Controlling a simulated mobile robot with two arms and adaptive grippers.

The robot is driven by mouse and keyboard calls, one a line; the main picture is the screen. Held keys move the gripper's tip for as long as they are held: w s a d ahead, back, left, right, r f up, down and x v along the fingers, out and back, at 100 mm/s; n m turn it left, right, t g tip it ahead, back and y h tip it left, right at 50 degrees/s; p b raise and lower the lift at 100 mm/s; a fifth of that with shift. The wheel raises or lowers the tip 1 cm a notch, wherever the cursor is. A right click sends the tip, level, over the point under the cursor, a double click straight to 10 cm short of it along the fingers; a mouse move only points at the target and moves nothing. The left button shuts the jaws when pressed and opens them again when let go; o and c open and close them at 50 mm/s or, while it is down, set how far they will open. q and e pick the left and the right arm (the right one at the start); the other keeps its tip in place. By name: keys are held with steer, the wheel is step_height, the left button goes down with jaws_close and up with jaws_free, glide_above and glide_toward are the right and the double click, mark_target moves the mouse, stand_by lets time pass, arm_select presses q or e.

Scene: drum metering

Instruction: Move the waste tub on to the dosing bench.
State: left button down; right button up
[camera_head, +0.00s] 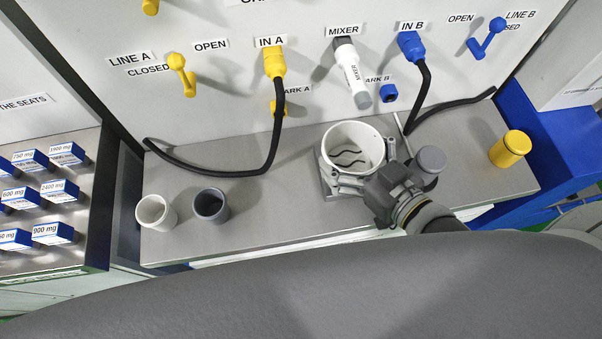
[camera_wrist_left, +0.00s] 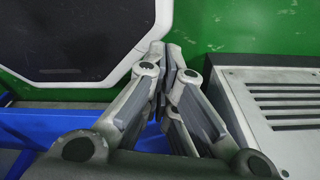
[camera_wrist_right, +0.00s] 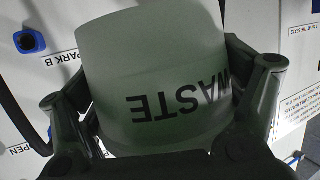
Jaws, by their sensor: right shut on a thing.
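The waste tub (camera_head: 326,155) is a white round open tub with dark curved strands inside, over the right-middle of the grey dosing bench (camera_head: 270,225). My right gripper (camera_head: 368,182) is shut around the tub's near right side. In the right wrist view the tub (camera_wrist_right: 150,60) fills the middle between the fingers, its WASTE label upside down. I cannot tell whether its base touches what is under it. My left gripper (camera_wrist_left: 168,50) shows only in the left wrist view, its fingers together and empty.
White (camera_head: 155,212) and dark grey (camera_head: 211,205) cups stand left. A black hose (camera_head: 215,172) lies behind; the bench between is clear.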

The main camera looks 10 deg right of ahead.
steer(key=a, duration=0.1)
steer(key=a+f, duration=0.1)
steer(key=shift+a, duration=0.4)
steer(key=a+f, duration=0.2)
steer(key=a, duration=0.1)
steer(key=a+f, duration=0.5)
steer(key=a, duration=0.1)
steer(key=shift+w+a+f, duration=0.2)
steer(key=shift+w+a, duration=0.05)
steer(key=shift+a, duration=0.15)
steer(key=shift+a+f, duration=0.35)
steer(key=shift+f, duration=0.05)
steer(key=f, duration=0.3)
steer(key=shift+a+f, duration=0.1)
steer(key=shift+a, duration=0.15)
arm_select(q)
steer(key=shift+a+f, duration=0.3)
steer(key=shift+a, duration=0.25)
arm_select(e)
steer(key=shift+f, duration=0.15)
